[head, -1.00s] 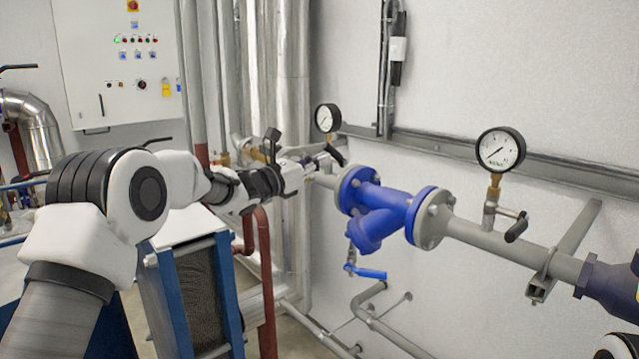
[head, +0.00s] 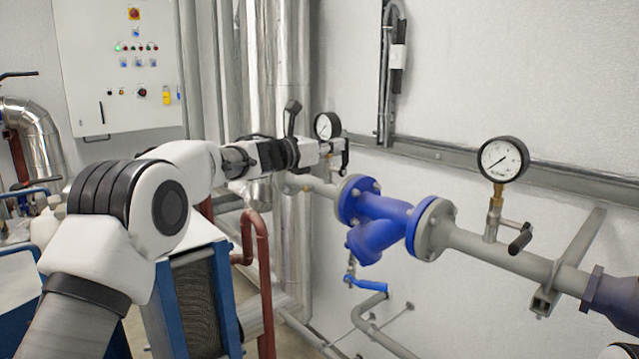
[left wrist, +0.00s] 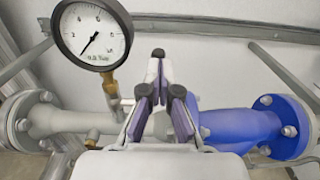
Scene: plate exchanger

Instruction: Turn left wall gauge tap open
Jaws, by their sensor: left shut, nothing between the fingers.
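The left wall gauge (head: 328,127) has a white dial and black rim and stands on a brass stem above the pipe. It is also in the left wrist view (left wrist: 92,35), at upper left. My left gripper (head: 344,152) is beside and just below this gauge, in front of the wall. In the left wrist view my left gripper (left wrist: 160,92) is shut and empty, right of the gauge stem. A dark-tipped piece shows just beyond the fingers; I cannot tell whether it is the tap handle. The tap is mostly hidden by the gripper.
A blue strainer (head: 385,220) sits on the grey pipe (head: 480,247) right of my gripper. A second gauge (head: 503,159) with a black-handled tap (head: 520,242) stands further right. A wall rail (head: 440,156) runs behind. Vertical pipes (head: 270,100) stand behind my left arm.

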